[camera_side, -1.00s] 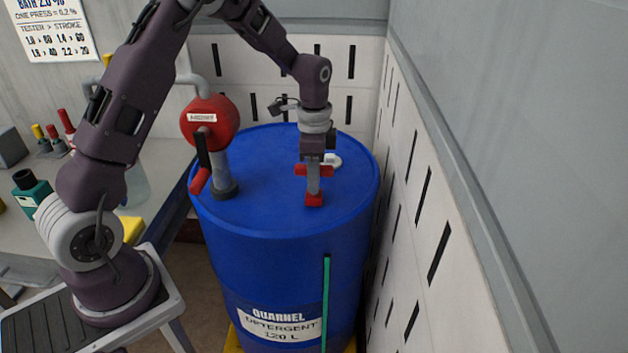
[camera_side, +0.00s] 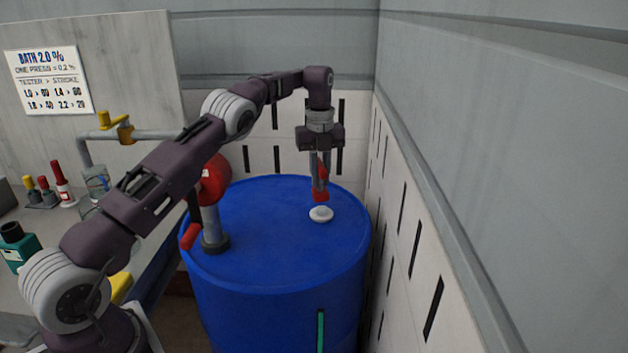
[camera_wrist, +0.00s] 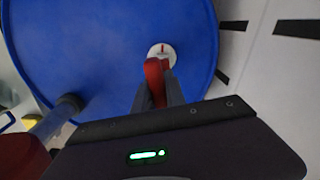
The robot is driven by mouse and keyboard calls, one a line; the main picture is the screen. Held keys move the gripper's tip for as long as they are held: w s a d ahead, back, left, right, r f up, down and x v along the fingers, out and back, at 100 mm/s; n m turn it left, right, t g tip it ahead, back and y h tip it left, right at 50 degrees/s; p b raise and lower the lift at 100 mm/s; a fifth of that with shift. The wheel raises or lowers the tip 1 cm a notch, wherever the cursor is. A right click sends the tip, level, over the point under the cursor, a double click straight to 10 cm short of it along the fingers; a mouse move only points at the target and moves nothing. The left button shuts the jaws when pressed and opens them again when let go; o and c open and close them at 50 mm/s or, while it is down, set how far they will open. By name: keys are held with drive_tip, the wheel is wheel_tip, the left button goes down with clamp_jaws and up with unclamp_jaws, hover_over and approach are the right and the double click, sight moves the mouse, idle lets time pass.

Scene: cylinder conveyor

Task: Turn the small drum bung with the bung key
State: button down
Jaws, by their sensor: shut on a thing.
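The small drum bung (camera_side: 321,214) is a white round cap on top of the blue drum (camera_side: 270,240); it also shows in the wrist view (camera_wrist: 162,50), with a red mark on it. My gripper (camera_side: 320,172) points down over the drum and is shut on the red bung key (camera_side: 321,192). The key (camera_wrist: 155,78) also shows between the grey fingers in the wrist view. Its lower end is close to the bung in both views. I cannot tell whether they touch. My fingers hide part of the key.
A red pump (camera_side: 214,180) with a grey post stands on the drum's left side. A slotted white wall (camera_side: 400,220) runs close along the right. A bench at left holds a teal bottle (camera_side: 18,245) and several small bottles. The drum's front top is clear.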

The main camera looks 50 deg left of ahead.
sight(322, 189)
drive_tip(key=m, duration=0.1)
drive_tip(key=f+m, duration=0.1)
drive_tip(key=m, duration=0.1)
drive_tip(key=shift+w+a, duration=0.1)
drive_tip(key=shift+w, duration=0.3)
drive_tip(key=shift+f, duration=0.75)
drive_tip(key=shift+f, duration=1.15)
idle(1.6)
